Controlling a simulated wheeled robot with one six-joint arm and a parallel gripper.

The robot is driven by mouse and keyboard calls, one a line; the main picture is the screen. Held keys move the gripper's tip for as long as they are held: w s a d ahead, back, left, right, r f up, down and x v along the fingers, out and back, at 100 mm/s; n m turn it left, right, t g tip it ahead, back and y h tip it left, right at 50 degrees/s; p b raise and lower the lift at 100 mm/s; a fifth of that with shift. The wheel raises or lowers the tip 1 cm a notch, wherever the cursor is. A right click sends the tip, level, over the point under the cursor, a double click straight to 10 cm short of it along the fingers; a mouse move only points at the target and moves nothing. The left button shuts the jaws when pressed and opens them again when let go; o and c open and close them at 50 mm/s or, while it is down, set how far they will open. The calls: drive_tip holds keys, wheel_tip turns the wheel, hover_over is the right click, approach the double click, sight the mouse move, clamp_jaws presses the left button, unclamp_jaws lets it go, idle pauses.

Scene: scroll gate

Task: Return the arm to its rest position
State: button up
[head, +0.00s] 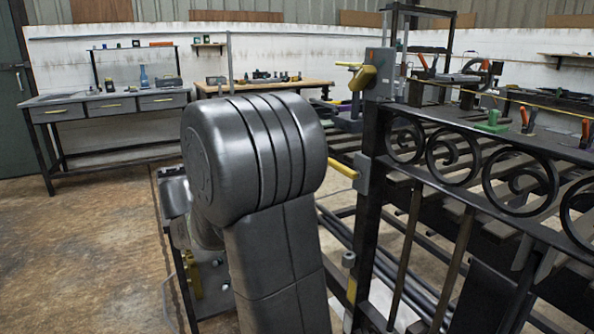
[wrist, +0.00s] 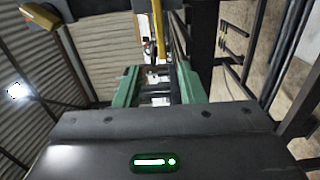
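My gripper (wrist: 160,85) shows in the wrist view with two green fingers apart; I see nothing clearly held between them. In the head view my arm's large grey joint and link fill the middle and hide the gripper. The black scroll gate (head: 369,215) stands upright just right of my arm. A brass latch handle (head: 362,77) sits on a grey plate at its top. A yellow bar (head: 342,168) sticks out left from the gate post, partly behind my arm. In the wrist view a yellow bar (wrist: 159,28) stands beyond the fingertips.
A workbench (head: 95,107) stands at the back left, and a wood-topped bench (head: 315,83) is behind my arm. A dark rack (head: 560,150) with tools is behind the gate on the right. The brown floor (head: 85,245) is clear at the left.

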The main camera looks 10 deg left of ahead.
sight(334, 166)
drive_tip(key=shift+s+a, duration=0.35)
drive_tip(key=shift+a, duration=0.1)
drive_tip(key=shift+d, duration=0.1)
drive_tip(key=b+x, duration=0.2)
drive_tip(key=x, duration=1.1)
drive_tip(key=shift+w+d, duration=0.25)
drive_tip(key=shift+w, duration=0.05)
drive_tip(key=shift+s+a, duration=0.1)
